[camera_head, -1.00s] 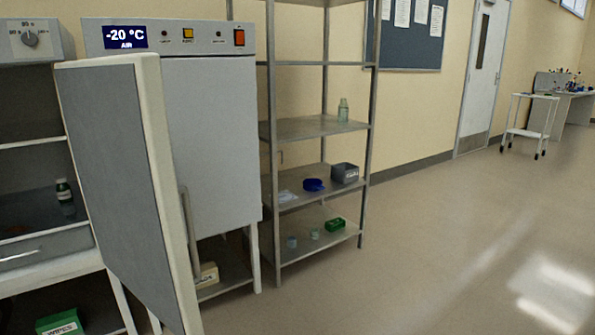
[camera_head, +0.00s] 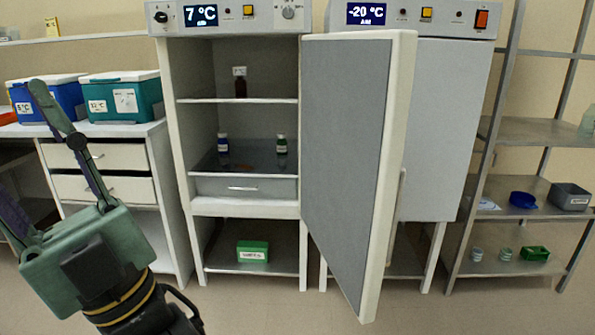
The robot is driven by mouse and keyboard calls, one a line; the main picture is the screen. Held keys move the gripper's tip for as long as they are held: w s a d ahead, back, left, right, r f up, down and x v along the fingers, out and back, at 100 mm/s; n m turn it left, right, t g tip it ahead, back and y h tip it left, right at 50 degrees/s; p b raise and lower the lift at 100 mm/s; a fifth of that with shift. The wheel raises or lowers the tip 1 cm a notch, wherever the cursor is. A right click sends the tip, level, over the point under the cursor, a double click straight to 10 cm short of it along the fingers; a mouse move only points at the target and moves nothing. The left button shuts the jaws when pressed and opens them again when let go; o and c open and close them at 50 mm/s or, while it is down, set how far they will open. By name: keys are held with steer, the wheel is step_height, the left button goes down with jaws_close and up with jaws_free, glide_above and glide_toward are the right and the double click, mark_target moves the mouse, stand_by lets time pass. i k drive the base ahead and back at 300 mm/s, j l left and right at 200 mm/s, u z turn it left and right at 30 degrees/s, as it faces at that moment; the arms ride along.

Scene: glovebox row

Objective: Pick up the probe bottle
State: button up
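The labels are too small to read, so I cannot tell which is the probe bottle. My gripper (camera_head: 20,142) is at the lower left, in front of the drawer unit, with its fingers spread and nothing between them. It is well apart from the bottles.
The fridge door (camera_head: 345,150) stands wide open toward me, on the opening's right, partly covering the shut -20 °C freezer (camera_head: 445,130). A blue cool box (camera_head: 52,98) and a teal cool box (camera_head: 122,97) sit on the left counter. A metal rack (camera_head: 545,131) stands right.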

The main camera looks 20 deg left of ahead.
mark_target(240, 87)
steer(key=i+l+u, duration=0.15)
steer(key=u, duration=0.25)
steer(key=i+l+u, duration=0.1)
steer(key=u, duration=0.3)
steer(key=l+u, duration=0.4)
steer(key=i+l+u, duration=0.2)
steer(key=l, duration=0.35)
steer(key=l+u, duration=0.25)
steer(key=l, duration=1.5)
steer(key=i+j, duration=0.1)
steer(key=j, duration=0.2)
steer(key=i+j, duration=0.1)
steer(key=j, duration=0.25)
steer(key=u, duration=0.05)
